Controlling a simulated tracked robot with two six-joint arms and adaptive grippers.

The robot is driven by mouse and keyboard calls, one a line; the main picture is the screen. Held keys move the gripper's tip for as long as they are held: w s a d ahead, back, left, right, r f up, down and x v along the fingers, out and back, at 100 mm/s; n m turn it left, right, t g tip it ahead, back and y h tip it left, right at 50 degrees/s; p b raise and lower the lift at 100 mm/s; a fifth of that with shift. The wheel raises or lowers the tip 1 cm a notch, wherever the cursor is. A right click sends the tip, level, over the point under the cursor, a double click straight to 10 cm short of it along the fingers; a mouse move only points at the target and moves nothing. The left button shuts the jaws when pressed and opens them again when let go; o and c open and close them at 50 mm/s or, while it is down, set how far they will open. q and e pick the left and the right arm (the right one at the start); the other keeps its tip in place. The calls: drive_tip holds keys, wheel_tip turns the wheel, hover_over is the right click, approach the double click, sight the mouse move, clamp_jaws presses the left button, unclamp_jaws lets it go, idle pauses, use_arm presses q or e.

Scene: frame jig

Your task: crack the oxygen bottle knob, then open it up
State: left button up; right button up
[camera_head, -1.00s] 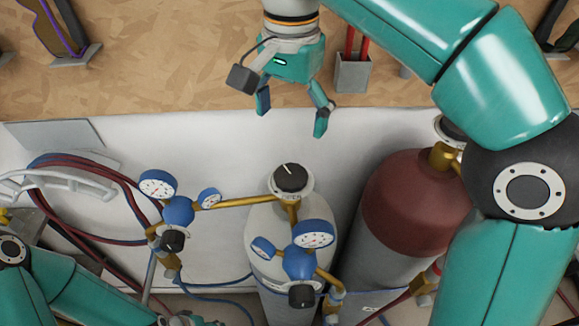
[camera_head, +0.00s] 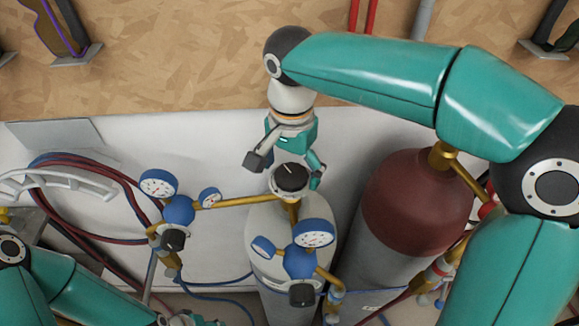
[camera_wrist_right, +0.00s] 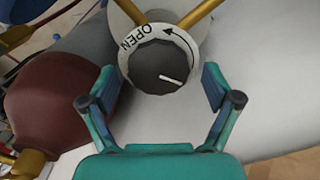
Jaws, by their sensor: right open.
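The oxygen bottle knob (camera_head: 290,178) is black with a white pointer line. It sits on top of the grey-white oxygen bottle (camera_head: 262,240). In the right wrist view the knob (camera_wrist_right: 158,66) has a white ring (camera_wrist_right: 187,50) around it, marked OPEN with a curved arrow. My right gripper (camera_wrist_right: 160,90) is open, its two fingers on either side of the knob's near edge and apart from it. In the head view the right gripper (camera_head: 287,165) is just behind the knob, partly hidden by it. My left gripper (camera_head: 185,320) is at the bottom edge, mostly cut off.
A bottle with a dark red top (camera_head: 410,200) stands to the right. Blue regulators with gauges (camera_head: 314,233) and brass pipes (camera_head: 245,202) sit in front and left. Coiled hoses (camera_head: 75,165) hang at the left. A white panel (camera_head: 130,130) is behind.

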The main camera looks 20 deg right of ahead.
drive_tip(key=c, duration=1)
drive_tip(key=shift+a, duration=0.1)
drive_tip(key=shift+c, duration=0.7)
drive_tip(key=shift+n, duration=0.3)
